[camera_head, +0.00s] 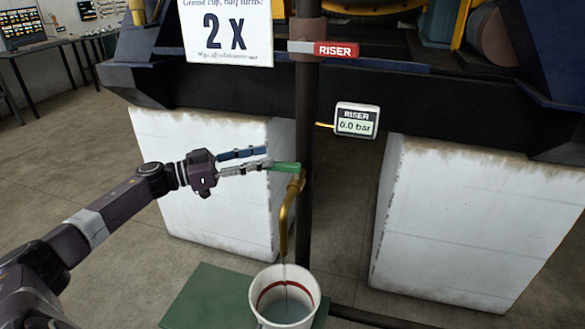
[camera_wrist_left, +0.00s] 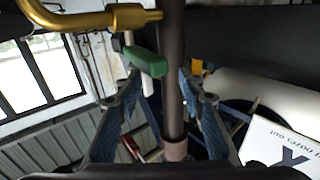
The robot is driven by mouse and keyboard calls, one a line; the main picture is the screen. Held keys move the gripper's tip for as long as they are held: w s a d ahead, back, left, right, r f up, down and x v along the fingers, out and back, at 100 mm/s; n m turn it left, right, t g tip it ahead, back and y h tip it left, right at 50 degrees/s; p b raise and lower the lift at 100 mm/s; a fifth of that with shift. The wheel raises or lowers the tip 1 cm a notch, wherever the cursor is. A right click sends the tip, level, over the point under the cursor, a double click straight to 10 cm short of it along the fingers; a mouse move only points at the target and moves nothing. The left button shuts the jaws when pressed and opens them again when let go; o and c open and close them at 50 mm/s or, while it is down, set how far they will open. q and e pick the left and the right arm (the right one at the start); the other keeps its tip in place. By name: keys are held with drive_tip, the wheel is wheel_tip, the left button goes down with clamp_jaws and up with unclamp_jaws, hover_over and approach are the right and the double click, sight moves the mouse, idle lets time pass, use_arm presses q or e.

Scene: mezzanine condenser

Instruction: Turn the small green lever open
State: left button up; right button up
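The small green lever (camera_head: 285,166) sticks out to the left, roughly level, from the top of a brass tap (camera_head: 286,215) beside the dark riser pipe (camera_head: 305,110). A thin line, seemingly water, runs from the tap's spout into a white bucket (camera_head: 257,299). My left gripper (camera_head: 264,159) is at the lever's left end, its fingers apart. In the left wrist view the green lever (camera_wrist_left: 147,62) shows between and just beyond the open fingers (camera_wrist_left: 158,78), with the pipe behind. I cannot tell whether a finger touches it. My right gripper is not in view.
The bucket has a red line inside and stands on a green plate (camera_head: 200,300). A riser gauge (camera_head: 356,121) reads 0.0 bar. White blocks (camera_head: 455,220) stand either side of the pipe. A "2 X" sign (camera_head: 226,30) hangs above my left gripper. A pipe runs along the floor right.

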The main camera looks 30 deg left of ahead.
use_arm(q)
drive_tip(key=shift+a+f+p, duration=0.1)
drive_tip(key=shift+f+p, duration=0.25)
drive_tip(key=shift+f, duration=0.3)
drive_tip(key=v, duration=1.2)
drive_tip(key=shift+r, duration=0.65)
